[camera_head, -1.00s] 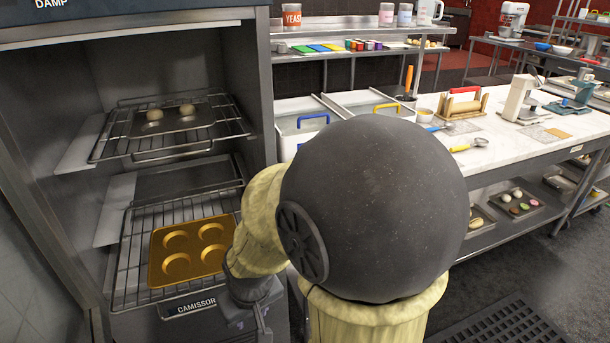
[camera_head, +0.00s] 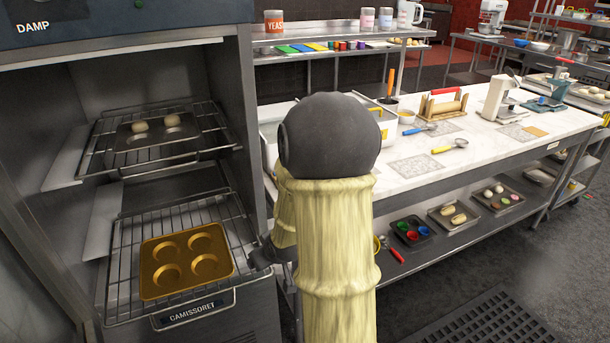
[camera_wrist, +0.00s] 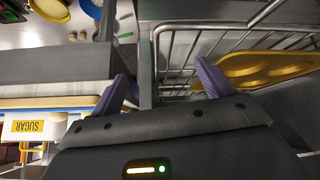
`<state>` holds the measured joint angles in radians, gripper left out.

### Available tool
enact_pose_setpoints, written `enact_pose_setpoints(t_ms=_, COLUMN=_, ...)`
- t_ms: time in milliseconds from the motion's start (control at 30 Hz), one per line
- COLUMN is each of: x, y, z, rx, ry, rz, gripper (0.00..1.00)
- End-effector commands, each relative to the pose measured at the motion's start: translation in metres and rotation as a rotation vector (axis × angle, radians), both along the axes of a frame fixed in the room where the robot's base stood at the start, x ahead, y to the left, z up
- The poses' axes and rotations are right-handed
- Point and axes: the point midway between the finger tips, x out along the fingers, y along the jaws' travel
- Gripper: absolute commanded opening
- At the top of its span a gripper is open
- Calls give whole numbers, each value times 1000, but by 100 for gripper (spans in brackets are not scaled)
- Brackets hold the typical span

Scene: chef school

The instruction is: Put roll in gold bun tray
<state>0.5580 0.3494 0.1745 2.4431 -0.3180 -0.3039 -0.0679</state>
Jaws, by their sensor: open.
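The gold bun tray (camera_head: 186,258) rests on the lower wire rack of the open cabinet, and its several round cups look empty. Part of it also shows at the right of the wrist view (camera_wrist: 262,72). Two pale round rolls (camera_head: 140,126) (camera_head: 172,120) sit on a dark tray (camera_head: 152,137) on the upper rack. My gripper (camera_wrist: 165,84) is open, with nothing seen between its purple fingers. It is beside the lower rack, right of the gold tray; my arm partly hides it in the head view.
The cabinet's right wall (camera_head: 260,110) stands close to my arm. The upper wire rack (camera_head: 218,140) overhangs the lower rack (camera_head: 122,240). A counter (camera_head: 400,168) with tools lies to the right, with trays of baked goods (camera_head: 453,215) on its lower shelf. A floor mat (camera_head: 485,318) lies at front right.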

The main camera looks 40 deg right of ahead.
Motion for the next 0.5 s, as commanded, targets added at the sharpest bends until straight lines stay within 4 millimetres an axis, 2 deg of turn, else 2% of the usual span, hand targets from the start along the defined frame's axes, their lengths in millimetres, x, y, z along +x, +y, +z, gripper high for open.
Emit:
enact_pose_setpoints(t_ms=33, x=5, y=-19, z=3, rx=3, ry=-42, rz=-13, gripper=80)
enact_pose_setpoints(t_ms=233, x=22, y=-81, z=12, rx=4, ry=-255, rz=-33, gripper=80)
enact_pose_setpoints(t_ms=367, x=23, y=-121, z=23, rx=7, ry=-411, rz=-62, gripper=80)
enact_pose_setpoints(t_ms=500, x=13, y=-163, z=40, rx=0, ry=-588, rz=-104, gripper=80)
